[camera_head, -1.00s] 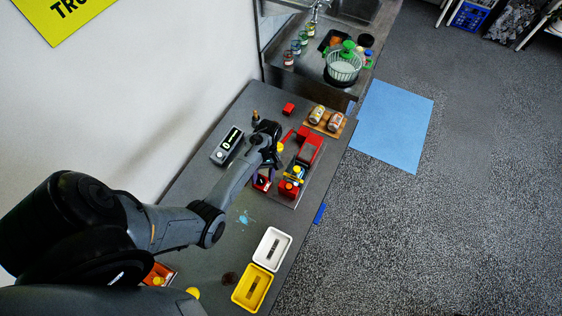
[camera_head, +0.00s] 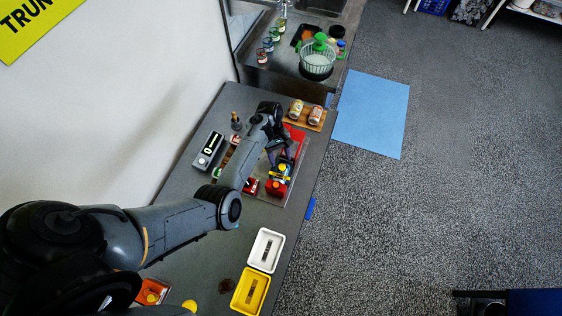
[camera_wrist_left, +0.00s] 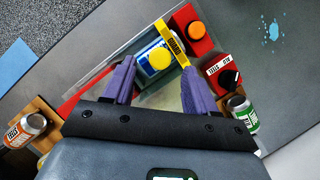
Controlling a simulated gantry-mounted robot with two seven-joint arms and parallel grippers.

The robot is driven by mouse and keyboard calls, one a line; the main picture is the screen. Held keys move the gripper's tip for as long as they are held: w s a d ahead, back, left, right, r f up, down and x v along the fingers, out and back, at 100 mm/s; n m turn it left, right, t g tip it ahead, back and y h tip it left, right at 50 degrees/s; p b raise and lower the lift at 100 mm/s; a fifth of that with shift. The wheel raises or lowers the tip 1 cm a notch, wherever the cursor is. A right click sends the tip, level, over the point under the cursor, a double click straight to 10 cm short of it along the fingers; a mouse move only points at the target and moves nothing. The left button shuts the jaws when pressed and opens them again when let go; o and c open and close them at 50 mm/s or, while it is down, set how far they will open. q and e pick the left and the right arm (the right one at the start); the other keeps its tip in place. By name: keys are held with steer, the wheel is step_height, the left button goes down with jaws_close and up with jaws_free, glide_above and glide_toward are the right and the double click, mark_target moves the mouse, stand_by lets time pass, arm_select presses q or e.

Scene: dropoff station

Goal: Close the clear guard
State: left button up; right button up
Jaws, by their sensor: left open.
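The clear guard shows in the left wrist view as a faint see-through panel with a yellow strip marked GUARD (camera_wrist_left: 173,42). The strip runs slantwise between a blue-and-white part with a yellow top (camera_wrist_left: 155,60) and a red block with an orange button (camera_wrist_left: 190,28). My left gripper (camera_wrist_left: 158,82) is open, its purple fingers on either side of the blue-and-white part, the right one near the strip's lower end. Contact with the guard cannot be told. My right gripper is not in view.
A red block with a black knob (camera_wrist_left: 222,75) stands beside the fixture. Cans stand on a wooden board (camera_head: 303,120) beyond the gripper. A dark box with a display (camera_head: 208,150) is to the left. White (camera_head: 266,250) and yellow (camera_head: 249,291) trays are nearer.

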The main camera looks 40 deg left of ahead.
mark_target(282, 166)
arm_select(q)
steer(key=shift+x, duration=1.65)
jaws_close()
